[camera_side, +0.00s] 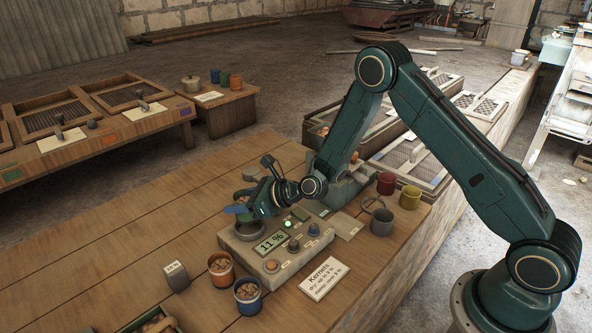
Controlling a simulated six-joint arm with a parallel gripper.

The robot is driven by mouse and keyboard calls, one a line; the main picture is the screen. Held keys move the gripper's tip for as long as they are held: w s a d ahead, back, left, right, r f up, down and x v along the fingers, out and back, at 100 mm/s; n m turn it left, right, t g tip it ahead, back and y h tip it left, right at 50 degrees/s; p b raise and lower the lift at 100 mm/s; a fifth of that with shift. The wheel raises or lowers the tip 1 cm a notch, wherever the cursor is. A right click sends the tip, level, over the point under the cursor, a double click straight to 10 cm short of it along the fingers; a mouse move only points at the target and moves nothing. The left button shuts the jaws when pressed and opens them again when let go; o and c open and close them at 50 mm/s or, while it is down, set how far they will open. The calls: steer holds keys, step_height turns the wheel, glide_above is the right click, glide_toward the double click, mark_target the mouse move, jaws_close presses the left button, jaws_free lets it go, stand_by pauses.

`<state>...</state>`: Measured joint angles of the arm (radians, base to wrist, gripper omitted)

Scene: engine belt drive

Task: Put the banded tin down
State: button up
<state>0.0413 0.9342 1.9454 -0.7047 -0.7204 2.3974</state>
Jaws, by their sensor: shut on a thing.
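My gripper (250,203) is shut on a small tin, taken to be the banded tin (246,194), above the left end of the grey meter box. The tin is mostly hidden by the jaws; a greenish part shows, and its band cannot be made out. The meter box (299,259) has a round well (249,232) just below my gripper and a display (270,242) reading 11 %. A card (326,278) in front says kernels are dry up to 8 % and damp over 8 %.
A red-orange tin (221,272) and a blue tin (248,298), both filled, stand left of the meter. A small block (176,276) stands beside them. Red (386,183), yellow (410,197) and grey (382,222) cups stand at the right. The bench's left part (120,245) is clear.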

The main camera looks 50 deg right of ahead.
steer(key=shift+f, duration=2)
steer(key=shift+f, duration=0.15)
steer(key=o, duration=1.1)
steer(key=shift+o, duration=0.2)
steer(key=shift+s, duration=0.1)
steer(key=v, duration=1.3)
steer(key=shift+s+d, duration=0.15)
steer(key=shift+d, duration=0.2)
